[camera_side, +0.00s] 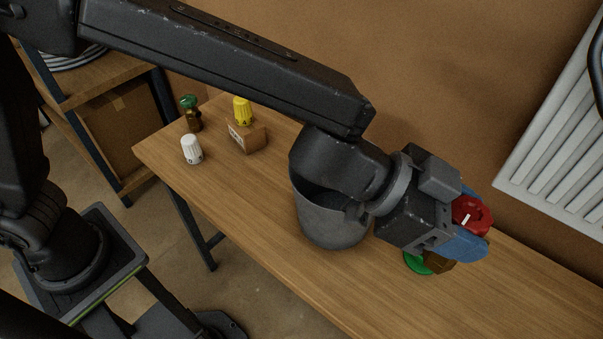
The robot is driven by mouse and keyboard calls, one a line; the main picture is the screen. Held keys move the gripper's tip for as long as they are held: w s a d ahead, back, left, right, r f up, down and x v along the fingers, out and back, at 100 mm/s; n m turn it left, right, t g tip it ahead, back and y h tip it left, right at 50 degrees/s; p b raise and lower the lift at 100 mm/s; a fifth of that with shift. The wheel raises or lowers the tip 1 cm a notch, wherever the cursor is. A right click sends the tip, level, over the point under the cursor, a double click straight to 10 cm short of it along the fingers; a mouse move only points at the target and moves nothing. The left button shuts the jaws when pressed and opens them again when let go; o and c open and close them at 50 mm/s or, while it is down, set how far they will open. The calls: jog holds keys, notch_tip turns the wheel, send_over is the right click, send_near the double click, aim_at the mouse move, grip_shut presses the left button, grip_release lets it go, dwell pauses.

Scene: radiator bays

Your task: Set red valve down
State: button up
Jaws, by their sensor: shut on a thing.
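The red valve (472,216) has a round red handle and shows at the far end of my gripper (472,236). My gripper is shut on the red valve, with its blue fingers around it, over the right part of the wooden table (320,280). A brass-brown part (439,263) shows just below the fingers; I cannot tell whether it belongs to the red valve. A green round thing (416,263) lies below the gripper, partly hidden. The gap between the valve and the table is hidden.
A grey bucket (330,225) stands left of my gripper, under the wrist. A white knob (191,150), a green-topped brass valve (191,113) and a yellow knob (242,110) on a small carton (246,137) stand at the table's far left. A white radiator (560,150) hangs at right.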

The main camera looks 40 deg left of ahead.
jog(key=w+a, duration=0.5)
jog(key=a, duration=0.4)
jog(key=w+a, duration=0.6)
jog(key=a, duration=1.9)
jog(key=s+a, duration=0.9)
jog(key=a, duration=0.4)
jog(key=s+a, duration=0.9)
jog(key=a, duration=0.3)
notch_tip(320, 180, down, 11)
jog(key=shift+n+t, duration=0.4)
jog(key=shift+w+d+f, duration=1.2)
jog(key=shift+d+f, duration=0.4)
jog(key=shift+f, duration=0.25)
jog(key=shift+w+d+f, duration=1.15)
jog(key=shift+d+f, duration=0.5)
jog(key=shift+f, duration=0.2)
jog(key=shift+w+d+f, duration=1.2)
jog(key=shift+d+f, duration=0.4)
jog(key=shift+f, duration=0.25)
jog(key=shift+y, duration=0.3)
